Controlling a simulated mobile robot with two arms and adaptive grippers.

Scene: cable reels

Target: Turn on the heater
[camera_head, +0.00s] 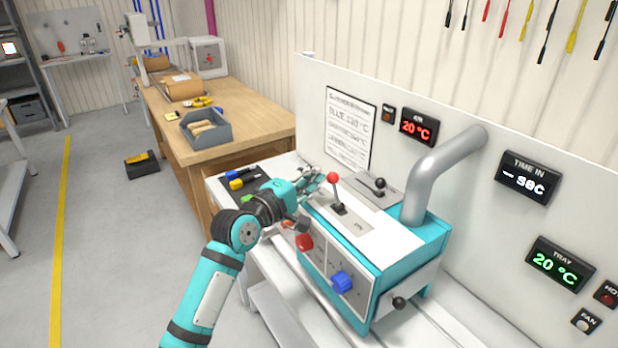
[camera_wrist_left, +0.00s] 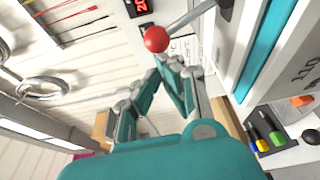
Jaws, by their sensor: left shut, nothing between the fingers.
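The heater is a teal and white box (camera_head: 400,243) on the white bench, with a grey pipe (camera_head: 437,172) rising from it. A lever with a red ball (camera_head: 333,178) stands up from its top. A red knob (camera_head: 304,242) and a blue knob (camera_head: 342,282) are on its front panel. My left gripper (camera_head: 316,178) is shut and empty, just left of the red ball. In the left wrist view, the red ball (camera_wrist_left: 157,39) shows just beyond my left fingertips (camera_wrist_left: 167,62); I cannot tell whether they touch. My right gripper is not in view.
The wall panel carries an air display (camera_head: 419,128) reading 20 °C, a tray display (camera_head: 560,266) reading 20 °C and a time display (camera_head: 528,177). A black-ball lever (camera_head: 379,184) stands behind the red one. A wooden table (camera_head: 250,118) is at the back left.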

